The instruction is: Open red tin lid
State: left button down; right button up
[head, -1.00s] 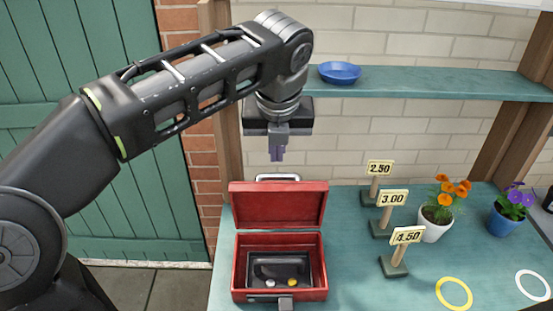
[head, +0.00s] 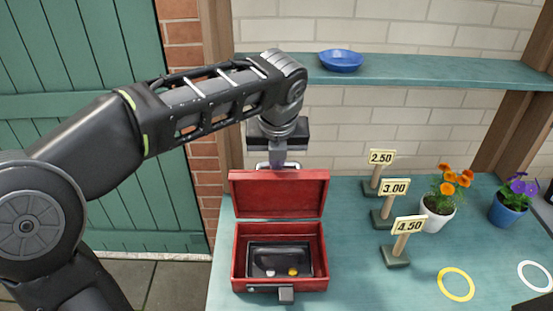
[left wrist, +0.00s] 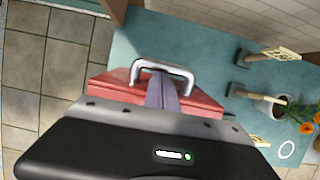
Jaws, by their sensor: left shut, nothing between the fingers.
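The red tin (head: 236,262) stands on the teal table with its lid (head: 278,196) raised upright at the back. Inside is a black tray (head: 280,250) with a white and a yellow round piece. My left gripper (head: 278,164) is shut and empty, pointing down just above and behind the top edge of the lid, near the silver handle (head: 261,165). In the left wrist view the shut fingers (left wrist: 162,92) overlap the handle (left wrist: 150,66) and the red lid (left wrist: 108,84); contact cannot be told. My right gripper is not in view.
Price signs 2.50 (head: 381,157), 3.00 (head: 394,187) and 4.50 (head: 409,225) stand right of the tin. Beyond are an orange-flowered white pot (head: 437,218), a blue pot (head: 507,214), and yellow (head: 441,283) and white (head: 520,275) rings. A blue dish (head: 341,60) sits on the shelf.

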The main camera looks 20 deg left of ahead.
pick_arm(q)
jog(key=w+p, duration=0.1)
jog(key=w+a+p, duration=0.1)
jog(key=w+p, duration=0.1)
jog(key=shift+a, duration=0.2)
jog(key=w, duration=0.1)
jog(key=w+a+f+p, duration=0.1)
jog(key=w+f, duration=0.1)
jog(key=shift+w+a+f+p, duration=0.15)
jog(key=shift+w+a+p, duration=0.2)
jog(key=shift+w+a, duration=0.05)
jog(key=v, duration=0.8)
jog(key=shift+b, duration=0.35)
jog(key=shift+f, duration=0.1)
